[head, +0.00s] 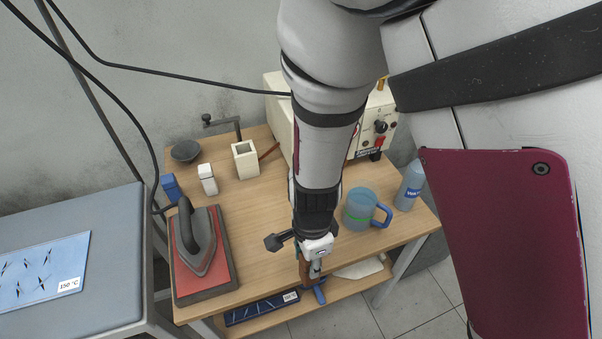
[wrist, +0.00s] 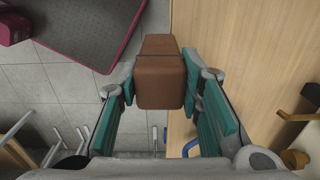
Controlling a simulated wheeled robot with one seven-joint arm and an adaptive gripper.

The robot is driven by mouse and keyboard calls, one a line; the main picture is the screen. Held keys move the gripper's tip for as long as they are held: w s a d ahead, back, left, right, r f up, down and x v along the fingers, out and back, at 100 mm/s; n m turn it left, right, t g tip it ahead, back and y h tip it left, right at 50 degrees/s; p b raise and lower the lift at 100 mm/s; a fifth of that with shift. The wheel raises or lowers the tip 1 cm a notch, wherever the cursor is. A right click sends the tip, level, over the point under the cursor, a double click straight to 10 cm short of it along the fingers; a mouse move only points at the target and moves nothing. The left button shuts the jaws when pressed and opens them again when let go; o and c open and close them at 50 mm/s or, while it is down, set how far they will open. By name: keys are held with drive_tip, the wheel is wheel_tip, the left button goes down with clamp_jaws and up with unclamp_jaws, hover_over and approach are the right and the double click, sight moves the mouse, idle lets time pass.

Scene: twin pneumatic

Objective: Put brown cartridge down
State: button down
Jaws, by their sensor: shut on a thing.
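The brown cartridge (wrist: 160,72) is a brown block with a dark band across it. It is clamped between the teal-padded fingers of my gripper (wrist: 158,88) in the wrist view. In the head view my gripper (head: 315,268) is at the front edge of the wooden table (head: 262,228), and only a brown sliver of the cartridge (head: 304,272) shows beside the fingers. In the wrist view the cartridge lies across the line of the table edge, with floor to the left. I cannot tell its height above the table.
A blue mug (head: 360,208) and bottle (head: 410,187) stand right. A cream machine (head: 278,105) and a square cream container (head: 245,160) stand behind. A lower shelf (head: 345,290) holds a dark blue tray (head: 262,309).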

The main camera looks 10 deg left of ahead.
drive_tip(key=shift+w+a+f+p, duration=0.15)
drive_tip(key=shift+w+a+f, duration=0.65)
drive_tip(key=shift+w+a, duration=0.85)
drive_tip(key=shift+w+a+f+p, duration=0.1)
drive_tip(key=shift+w+a+f, duration=0.7)
drive_tip(key=shift+w+a, duration=0.8)
drive_tip(key=shift+w+a+f+p, duration=0.15)
drive_tip(key=shift+w+a+f, duration=0.8)
drive_tip(key=shift+a, duration=1.15)
drive_tip(key=shift+w, duration=0.15)
drive_tip(key=c, duration=1.1)
unclamp_jaws()
drive_tip(key=shift+r, duration=0.1)
